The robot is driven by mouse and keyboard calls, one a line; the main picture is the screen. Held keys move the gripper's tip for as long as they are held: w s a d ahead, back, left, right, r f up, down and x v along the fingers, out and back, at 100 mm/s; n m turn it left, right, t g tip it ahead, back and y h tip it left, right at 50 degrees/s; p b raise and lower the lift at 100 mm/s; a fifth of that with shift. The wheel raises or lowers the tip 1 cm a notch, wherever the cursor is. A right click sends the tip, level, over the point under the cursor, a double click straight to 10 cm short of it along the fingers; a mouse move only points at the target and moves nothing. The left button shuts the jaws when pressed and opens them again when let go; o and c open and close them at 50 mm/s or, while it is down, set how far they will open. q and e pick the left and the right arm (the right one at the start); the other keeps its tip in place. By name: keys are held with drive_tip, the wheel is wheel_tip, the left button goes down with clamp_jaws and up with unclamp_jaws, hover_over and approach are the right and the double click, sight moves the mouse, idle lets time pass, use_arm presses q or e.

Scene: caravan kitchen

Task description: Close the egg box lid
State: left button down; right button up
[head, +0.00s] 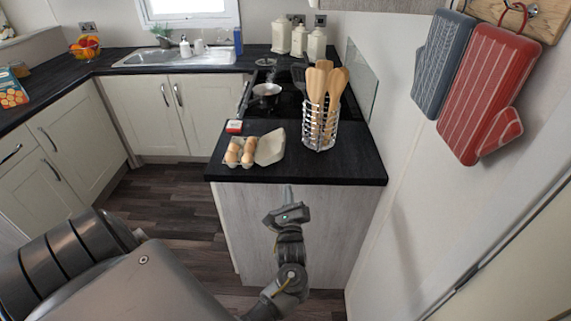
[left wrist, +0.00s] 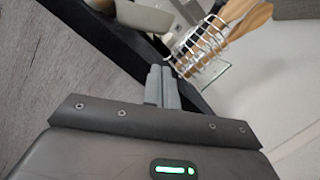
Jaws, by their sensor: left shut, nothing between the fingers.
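The egg box (head: 240,157) sits on the near part of the black worktop with several brown eggs in it. Its lid (head: 270,147) stands open to the right. In the left wrist view a pale piece (left wrist: 145,16) at the top looks like the lid, partly cut off by the frame. My left gripper (head: 288,191) is in front of the counter end, just below the worktop edge and apart from the egg box. Its fingers (left wrist: 163,85) are shut with nothing between them. My right gripper is not in view.
A small red and white item (head: 234,127) lies behind the egg box. A pan (head: 266,91) is on the hob. The worktop's front edge (head: 300,182) lies above my gripper.

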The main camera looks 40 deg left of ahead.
sight(286, 173)
use_arm(q)
drive_tip(key=p+x, duration=0.1)
drive_tip(key=x, duration=0.9)
drive_tip(key=shift+a+r+p, duration=0.15)
drive_tip(key=shift+r+p, duration=0.05)
drive_tip(key=shift+p, duration=0.1)
drive_tip(key=shift+r, duration=0.15)
